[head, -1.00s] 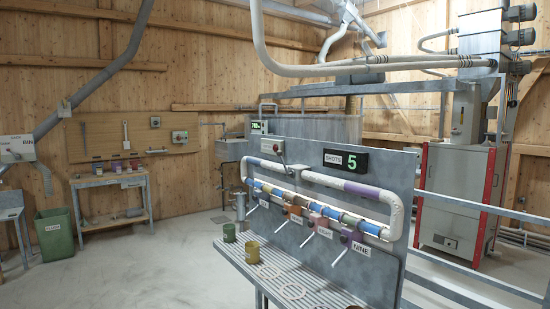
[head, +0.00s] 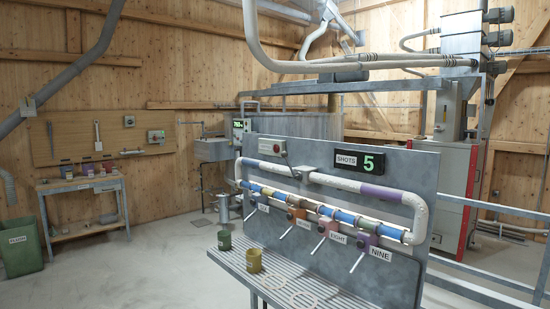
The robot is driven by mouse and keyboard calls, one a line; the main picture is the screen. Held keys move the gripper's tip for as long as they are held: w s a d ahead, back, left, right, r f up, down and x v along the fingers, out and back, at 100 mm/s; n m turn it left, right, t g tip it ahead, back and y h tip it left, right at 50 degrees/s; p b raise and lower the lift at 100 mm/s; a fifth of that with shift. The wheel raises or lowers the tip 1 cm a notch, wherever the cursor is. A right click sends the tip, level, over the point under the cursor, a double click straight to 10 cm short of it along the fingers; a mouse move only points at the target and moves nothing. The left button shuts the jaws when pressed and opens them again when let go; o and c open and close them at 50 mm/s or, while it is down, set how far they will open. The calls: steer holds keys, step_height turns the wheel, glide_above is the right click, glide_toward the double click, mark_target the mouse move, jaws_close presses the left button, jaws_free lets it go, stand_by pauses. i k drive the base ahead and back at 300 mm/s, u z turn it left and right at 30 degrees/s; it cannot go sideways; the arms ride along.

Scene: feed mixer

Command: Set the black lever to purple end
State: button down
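No black lever can be made out in the head view. Purple shows as a band (head: 381,193) on the upper white pipe of the grey panel (head: 405,165), towards its right end. A purple valve block (head: 366,240) sits on the lower pipe above the label NINE (head: 380,254). The handles under the coloured valves, such as the one below the purple block (head: 357,262), look pale grey. My gripper is not in view.
A ribbed metal shelf (head: 330,297) with a green cup (head: 225,240) and a yellow cup (head: 254,260) juts out below the panel. Railings (head: 480,285) run to the right. A workbench (head: 80,184) and green bin (head: 20,245) stand left, with open floor (head: 150,260) between.

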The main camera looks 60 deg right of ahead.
mark_target(284, 154)
steer(key=z, duration=0.2)
steer(key=i, duration=1.05)
steer(key=u, duration=0.2)
